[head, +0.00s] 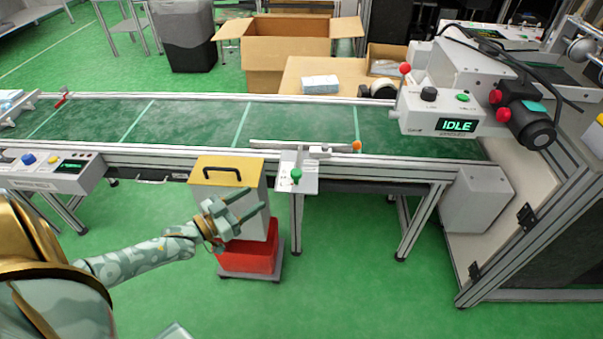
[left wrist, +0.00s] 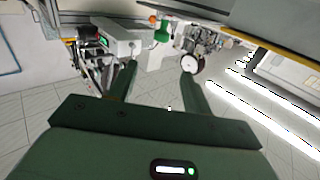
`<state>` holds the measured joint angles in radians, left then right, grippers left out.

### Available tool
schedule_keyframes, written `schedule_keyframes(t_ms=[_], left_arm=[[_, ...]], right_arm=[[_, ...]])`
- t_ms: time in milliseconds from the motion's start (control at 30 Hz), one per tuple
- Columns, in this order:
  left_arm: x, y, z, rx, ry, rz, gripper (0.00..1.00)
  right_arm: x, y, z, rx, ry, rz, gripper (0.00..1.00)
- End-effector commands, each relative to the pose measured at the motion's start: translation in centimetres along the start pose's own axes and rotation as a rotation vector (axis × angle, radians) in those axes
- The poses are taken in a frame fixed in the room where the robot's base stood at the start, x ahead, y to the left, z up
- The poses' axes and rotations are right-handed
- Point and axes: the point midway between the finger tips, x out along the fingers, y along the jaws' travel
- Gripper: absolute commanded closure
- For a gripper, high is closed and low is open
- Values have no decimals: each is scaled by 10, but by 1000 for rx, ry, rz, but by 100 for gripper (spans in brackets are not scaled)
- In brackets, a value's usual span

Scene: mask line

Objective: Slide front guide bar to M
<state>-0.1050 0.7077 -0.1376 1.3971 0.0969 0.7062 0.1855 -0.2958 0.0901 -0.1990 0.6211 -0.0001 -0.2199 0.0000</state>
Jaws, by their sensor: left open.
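The front guide bar (head: 272,144) is a thin pale rail along the near side of the green conveyor belt, with an orange end (head: 356,146) at its right. A green knob (head: 296,175) sits on its white bracket plate (head: 308,184) at the front edge. Marks on the plate are too small to read. My left gripper (head: 259,199) is open and empty, left of and below the knob, in front of a grey case. In the left wrist view, the knob (left wrist: 162,31) shows beyond and between the open fingers (left wrist: 160,68), apart from them.
The grey case with a yellow top (head: 228,173) stands on a red box (head: 250,252) behind my left gripper. A machine reading IDLE (head: 440,108) spans the belt at right. A control box (head: 50,172) is at left.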

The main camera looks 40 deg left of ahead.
Motion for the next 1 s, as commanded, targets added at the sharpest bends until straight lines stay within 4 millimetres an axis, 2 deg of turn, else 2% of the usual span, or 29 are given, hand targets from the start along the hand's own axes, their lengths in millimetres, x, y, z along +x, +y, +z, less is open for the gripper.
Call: schedule_keyframes(t_ms=[167, 300, 400, 600, 800, 1000], left_arm=[[26, 0, 3, -8, 4, 0, 50], [61, 0, 6, -7, 2, 0, 50], [87, 0, 7, -7, 0, 0, 50], [132, 0, 7, -6, -2, -2, 50], [155, 0, 4, -5, -3, -2, 50], [160, 0, 2, -6, -1, -2, 50]], right_arm=[[9, -8, 10, 2, -20, -12, 64], [20, -15, 11, -3, -37, -23, 64], [27, -2, 4, -28, -37, -6, 64], [37, 10, 2, -62, -58, 8, 64], [41, 17, 0, -83, -68, 19, 64], [41, 19, -1, -88, -72, 22, 64]])
